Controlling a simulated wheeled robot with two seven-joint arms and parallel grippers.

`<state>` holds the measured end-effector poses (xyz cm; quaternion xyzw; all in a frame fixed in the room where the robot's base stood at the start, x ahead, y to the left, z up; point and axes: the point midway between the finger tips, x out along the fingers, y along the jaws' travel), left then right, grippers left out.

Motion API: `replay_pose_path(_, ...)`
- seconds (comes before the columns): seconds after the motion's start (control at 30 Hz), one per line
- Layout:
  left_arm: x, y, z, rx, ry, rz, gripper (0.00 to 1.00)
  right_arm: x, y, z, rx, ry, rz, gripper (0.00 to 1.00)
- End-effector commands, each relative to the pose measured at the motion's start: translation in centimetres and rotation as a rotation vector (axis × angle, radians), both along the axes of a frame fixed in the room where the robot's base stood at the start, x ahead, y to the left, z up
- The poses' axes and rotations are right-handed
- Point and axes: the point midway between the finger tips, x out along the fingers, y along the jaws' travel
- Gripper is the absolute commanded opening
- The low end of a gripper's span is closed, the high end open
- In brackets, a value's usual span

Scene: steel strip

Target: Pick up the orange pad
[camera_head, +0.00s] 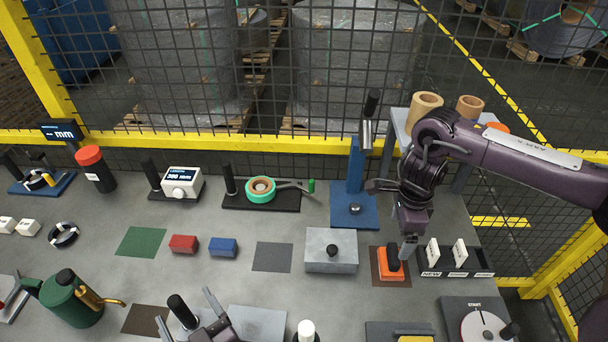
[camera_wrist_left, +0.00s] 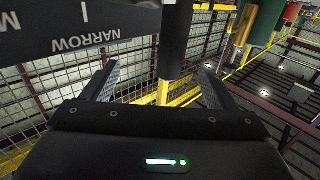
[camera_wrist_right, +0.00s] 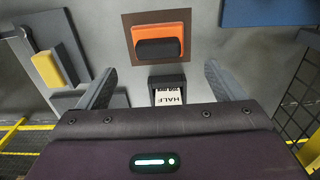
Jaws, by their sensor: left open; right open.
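The orange pad (camera_head: 386,272) has a black handle block on top and lies on a brown square mat (camera_head: 377,281) at the right of the bench. In the right wrist view the orange pad (camera_wrist_right: 144,30) is ahead of the fingertips. My right gripper (camera_head: 408,246) hangs pointing down above the pad's right side and hides part of it. In its own view the right gripper (camera_wrist_right: 160,78) is open and empty, apart from the pad. My left gripper (camera_head: 213,313) is low at the front of the bench; in its own view it is open (camera_wrist_left: 156,82), with a black post ahead.
A black tray (camera_head: 456,273) with white labelled cards stands right of the pad, and a grey block (camera_head: 331,263) with a black knob left of it. A blue stand (camera_head: 354,213) rises behind. A START dial (camera_head: 482,328) is in front. A green can (camera_head: 68,302) stands front left.

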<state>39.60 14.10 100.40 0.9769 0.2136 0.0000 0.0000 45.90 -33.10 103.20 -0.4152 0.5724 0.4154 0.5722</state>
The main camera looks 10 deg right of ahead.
Motion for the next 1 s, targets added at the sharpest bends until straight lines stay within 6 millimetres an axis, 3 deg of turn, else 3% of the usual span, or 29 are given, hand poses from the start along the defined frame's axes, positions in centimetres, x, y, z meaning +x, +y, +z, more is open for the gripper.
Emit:
replay_pose_path(0.23,0.0,0.0,0.0,0.0,0.0,0.0,0.8,0.0,0.0,-3.1,0.0,0.002,0.001,0.89)
replay_pose_path(0.47,0.0,0.0,0.0,0.0,0.0,0.0,0.8,-0.2,-0.1,-4.7,0.0,0.002,0.0,0.89)
replay_pose_path(0.73,0.0,0.0,0.0,0.0,0.0,0.0,0.8,-0.5,-0.3,-8.6,-0.001,0.001,0.0,0.89)
replay_pose_path(1.0,0.0,0.0,0.0,0.0,0.0,0.0,0.8,-0.4,-0.3,-9.4,0.0,0.0,0.0,0.89)
